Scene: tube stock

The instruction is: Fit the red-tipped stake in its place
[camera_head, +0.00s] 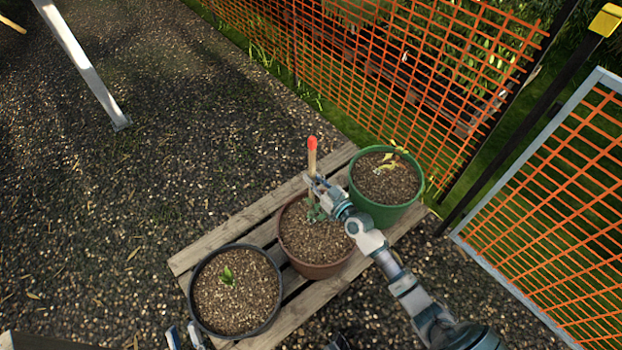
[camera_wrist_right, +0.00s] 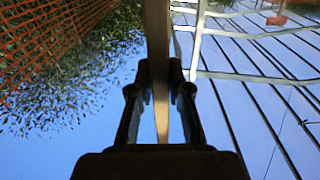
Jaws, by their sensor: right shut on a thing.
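The red-tipped stake (camera_head: 312,160) is a pale wooden stick with a red top. It stands roughly upright over the back part of the brown pot (camera_head: 293,265), the middle of three pots. My right gripper (camera_head: 316,187) is shut on it below the red tip. In the right wrist view the stake (camera_wrist_right: 158,40) runs between the two fingers of the right gripper (camera_wrist_right: 160,75). A small green plant (camera_head: 315,213) shows just below the gripper. The stake's lower end is hidden in the head view, so I cannot tell whether it touches soil. My left gripper (camera_head: 184,337) is open and empty at the bottom edge.
A black pot (camera_head: 196,308) with a seedling stands at front left, and a green pot (camera_head: 412,211) with a yellowish plant at back right. All stand on a slatted wooden pallet (camera_head: 192,256). Orange mesh fencing (camera_head: 370,60) lies behind and right.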

